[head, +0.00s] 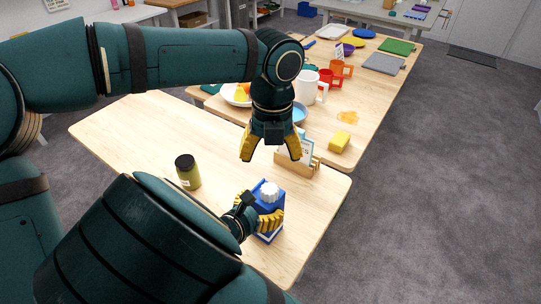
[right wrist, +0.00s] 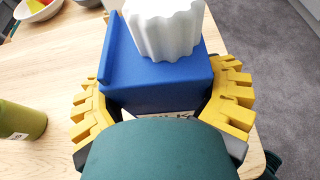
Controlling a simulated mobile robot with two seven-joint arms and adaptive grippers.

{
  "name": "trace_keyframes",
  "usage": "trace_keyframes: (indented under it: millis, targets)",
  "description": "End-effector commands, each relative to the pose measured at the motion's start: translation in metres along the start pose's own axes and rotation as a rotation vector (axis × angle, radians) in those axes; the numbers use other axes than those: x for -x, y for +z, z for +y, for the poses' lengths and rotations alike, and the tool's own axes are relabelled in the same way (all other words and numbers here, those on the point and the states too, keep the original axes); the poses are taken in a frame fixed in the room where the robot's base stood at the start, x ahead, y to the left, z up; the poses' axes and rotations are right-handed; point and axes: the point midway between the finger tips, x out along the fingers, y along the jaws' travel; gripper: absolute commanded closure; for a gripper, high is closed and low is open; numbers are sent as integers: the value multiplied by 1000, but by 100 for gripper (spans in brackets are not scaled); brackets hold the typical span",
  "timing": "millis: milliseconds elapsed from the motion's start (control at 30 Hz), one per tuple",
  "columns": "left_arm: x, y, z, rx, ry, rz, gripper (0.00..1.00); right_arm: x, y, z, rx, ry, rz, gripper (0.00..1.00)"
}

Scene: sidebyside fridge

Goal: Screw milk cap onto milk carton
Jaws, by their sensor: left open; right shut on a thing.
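The blue milk carton (head: 267,207) stands upright near the front right corner of the wooden table. The white ribbed milk cap (head: 269,191) sits on top of the carton; how far it is screwed on cannot be seen. In the right wrist view the cap (right wrist: 164,28) stands over the carton's blue top (right wrist: 160,85). My right gripper (head: 258,212) is shut on the carton, with yellow fingers on both its sides. My left gripper (head: 264,155) is open and empty, pointing down above and behind the carton, apart from the cap.
An olive jar with a black lid (head: 188,172) stands left of the carton. A wooden holder with cards (head: 298,160) is behind it. A yellow sponge (head: 340,142), mugs (head: 340,69) and a fruit bowl (head: 238,95) are farther back. The table's left part is clear.

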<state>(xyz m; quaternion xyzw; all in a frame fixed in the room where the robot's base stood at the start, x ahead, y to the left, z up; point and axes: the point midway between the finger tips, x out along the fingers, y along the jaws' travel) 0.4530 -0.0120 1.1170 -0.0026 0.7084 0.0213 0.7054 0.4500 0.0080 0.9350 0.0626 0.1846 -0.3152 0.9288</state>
Motion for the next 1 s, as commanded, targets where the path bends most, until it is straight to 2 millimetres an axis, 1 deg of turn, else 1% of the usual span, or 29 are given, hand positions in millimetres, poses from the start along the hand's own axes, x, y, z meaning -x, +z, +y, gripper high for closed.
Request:
trace_keyframes:
  millis: [100, 133, 167, 200, 467, 567, 667, 767, 1000]
  targets:
    - [0, 0, 0, 0, 0, 0, 28, 0, 0, 0, 0, -1, 0, 100]
    - [0, 0, 0, 0, 0, 0, 28, 0, 0, 0, 0, -1, 0, 19]
    - [0, 0, 0, 0, 0, 0, 28, 0, 0, 0, 0, -1, 0, 8]
    - [0, 0, 0, 0, 0, 0, 28, 0, 0, 0, 0, -1, 0, 0]
    - [0, 0, 0, 0, 0, -1, 28, 0, 0, 0, 0, 0, 0, 0]
    - [0, 0, 0, 0, 0, -1, 28, 4, 0, 0, -1, 1, 1, 0]
    - [0, 0, 0, 0, 0, -1, 28, 16, 0, 1, -2, 3, 0, 0]
    - [0, 0, 0, 0, 0, -1, 28, 34, 0, 1, -1, 4, 1, 0]
    - [0, 0, 0, 0, 0, -1, 28, 83, 0, 1, -2, 4, 2, 0]
